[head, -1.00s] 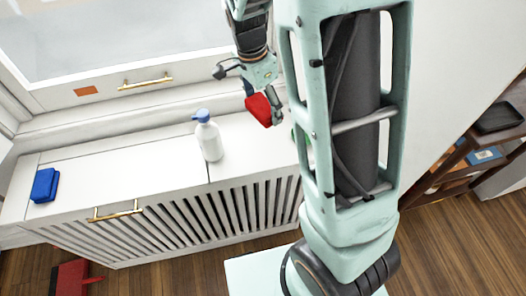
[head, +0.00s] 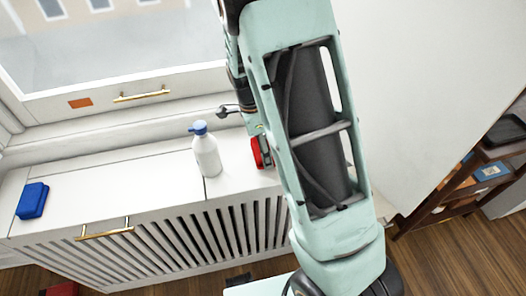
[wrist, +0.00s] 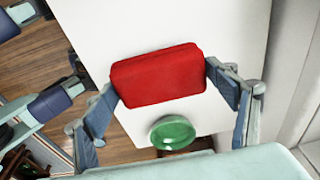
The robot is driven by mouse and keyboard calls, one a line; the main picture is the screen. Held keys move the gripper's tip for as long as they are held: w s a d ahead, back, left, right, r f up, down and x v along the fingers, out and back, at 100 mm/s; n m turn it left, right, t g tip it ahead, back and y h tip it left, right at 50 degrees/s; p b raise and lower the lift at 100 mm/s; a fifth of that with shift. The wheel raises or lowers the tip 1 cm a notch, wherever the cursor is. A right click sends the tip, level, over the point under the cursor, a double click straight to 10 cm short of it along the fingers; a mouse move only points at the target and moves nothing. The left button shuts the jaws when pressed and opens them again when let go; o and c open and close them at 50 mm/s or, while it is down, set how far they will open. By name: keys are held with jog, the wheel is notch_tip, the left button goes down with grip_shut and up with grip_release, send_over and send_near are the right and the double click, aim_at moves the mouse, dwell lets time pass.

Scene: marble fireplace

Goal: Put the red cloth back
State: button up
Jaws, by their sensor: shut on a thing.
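The red cloth (head: 256,153) is a folded block at the right part of the white cabinet top, beside my arm. In the wrist view the red cloth (wrist: 158,76) spans between my two fingers, one at each end. My gripper (wrist: 160,84) is shut on it. In the head view my gripper (head: 265,151) is partly hidden behind my own arm. The cloth hangs over or near the white top; I cannot tell whether it touches.
A white bottle with a blue pump (head: 206,155) stands left of the cloth. A blue folded block (head: 32,200) lies at the far left of the white top (head: 130,185). A round green object (wrist: 172,132) is close to the cloth. A dark shelf (head: 455,190) stands right.

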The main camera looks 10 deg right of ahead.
aim_at(257, 149)
jog(key=shift+f, duration=0.65)
jog(key=shift+f, duration=0.2)
jog(key=o, duration=1.1)
jog(key=shift+r, duration=0.1)
notch_tip(257, 149, up, 12)
jog(key=a+p, duration=0.1)
jog(key=shift+a+p, duration=0.35)
jog(key=shift+a, duration=0.05)
